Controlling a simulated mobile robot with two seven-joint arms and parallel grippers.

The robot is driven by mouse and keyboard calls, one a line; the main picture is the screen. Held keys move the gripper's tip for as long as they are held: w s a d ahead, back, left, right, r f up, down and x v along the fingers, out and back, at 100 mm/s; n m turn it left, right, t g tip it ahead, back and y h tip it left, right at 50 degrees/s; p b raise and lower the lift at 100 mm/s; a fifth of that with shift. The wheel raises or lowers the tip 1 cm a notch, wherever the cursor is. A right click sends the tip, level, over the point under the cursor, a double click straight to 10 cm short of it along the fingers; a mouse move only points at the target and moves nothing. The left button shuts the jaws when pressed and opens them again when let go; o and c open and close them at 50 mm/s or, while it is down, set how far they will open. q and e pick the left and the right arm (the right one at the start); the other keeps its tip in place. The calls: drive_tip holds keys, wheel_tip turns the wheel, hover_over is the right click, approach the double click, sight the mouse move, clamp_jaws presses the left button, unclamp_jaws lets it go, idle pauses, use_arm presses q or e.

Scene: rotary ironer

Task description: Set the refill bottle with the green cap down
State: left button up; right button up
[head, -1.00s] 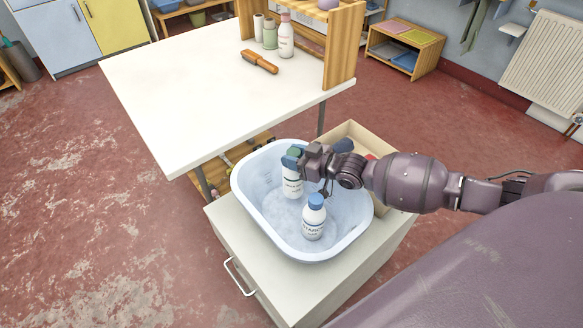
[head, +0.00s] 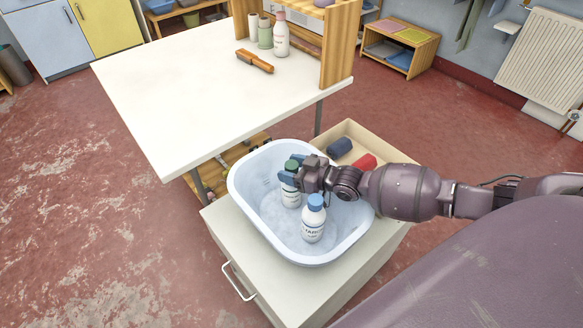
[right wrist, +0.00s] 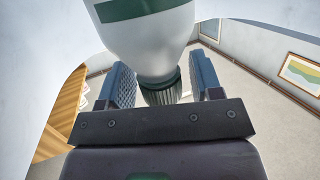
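The refill bottle with the green cap (head: 291,197) is white and stands upright in the pale blue basin (head: 243,211). My right gripper (head: 291,172) is around its top, with one blue finger on either side. In the right wrist view the bottle (right wrist: 150,42) hangs into the picture with its dark green ribbed cap between the fingers (right wrist: 160,90). Gaps show between the cap and both fingers, so the gripper is open. The bottle's base appears to rest on the basin floor. My left gripper is not in view.
A white bottle with a blue cap (head: 314,222) stands close in front in the same basin. The basin sits on a pale cabinet (head: 270,287) beside an open box (head: 349,129) with dark blue and red items. A white table (head: 170,95) holds a brush (head: 255,61) and several bottles.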

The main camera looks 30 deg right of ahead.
drive_tip(key=shift+o, duration=0.2)
drive_tip(key=shift+r, duration=0.2)
drive_tip(key=shift+s+d, duration=0.1)
drive_tip(key=shift+s, duration=0.1)
drive_tip(key=p+v, duration=0.1)
drive_tip(key=v, duration=0.6)
